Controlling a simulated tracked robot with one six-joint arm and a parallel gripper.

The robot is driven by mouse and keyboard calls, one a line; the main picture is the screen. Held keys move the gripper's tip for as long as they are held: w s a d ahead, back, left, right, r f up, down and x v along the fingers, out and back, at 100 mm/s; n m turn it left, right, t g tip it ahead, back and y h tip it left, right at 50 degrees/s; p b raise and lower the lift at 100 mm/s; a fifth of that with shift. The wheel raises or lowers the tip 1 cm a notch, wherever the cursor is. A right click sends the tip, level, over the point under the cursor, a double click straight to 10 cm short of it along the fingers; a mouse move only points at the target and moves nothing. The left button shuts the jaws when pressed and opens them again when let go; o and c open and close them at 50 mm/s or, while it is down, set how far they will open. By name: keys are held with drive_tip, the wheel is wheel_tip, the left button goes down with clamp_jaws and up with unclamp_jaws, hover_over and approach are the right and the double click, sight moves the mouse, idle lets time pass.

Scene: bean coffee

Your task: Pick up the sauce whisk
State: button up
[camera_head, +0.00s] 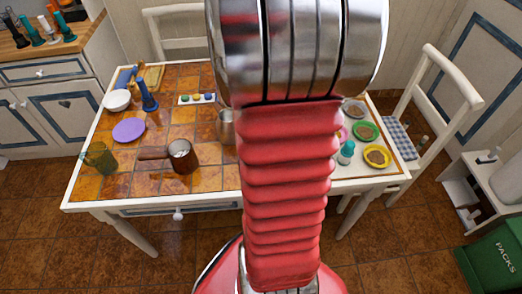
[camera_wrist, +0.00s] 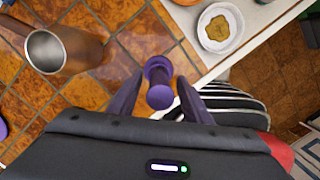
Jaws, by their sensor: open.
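A purple knob-ended thing (camera_wrist: 158,82) shows over the tiled table in the wrist view. It has a wide round end and a narrower neck, and I see it nearly end-on. I cannot tell whether it is the sauce whisk; no wire part shows. My gripper (camera_wrist: 160,88) is open, with one dark finger on each side of this thing. I cannot tell whether the fingers touch it. In the head view my red arm hides my gripper and the middle of the table.
A purple plate (camera_head: 129,130), a green glass mug (camera_head: 99,158), a teal item (camera_head: 346,153) and a yellow plate (camera_head: 373,164) are around.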

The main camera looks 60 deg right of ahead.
drive_tip(key=shift+c, duration=0.3)
clamp_jaws()
drive_tip(key=shift+r, duration=0.15)
wheel_tip(320, 180, up, 10)
drive_tip(key=shift+f, duration=0.1)
idle(0.5)
idle(0.3)
drive_tip(key=c, duration=0.6)
unclamp_jaws()
clamp_jaws()
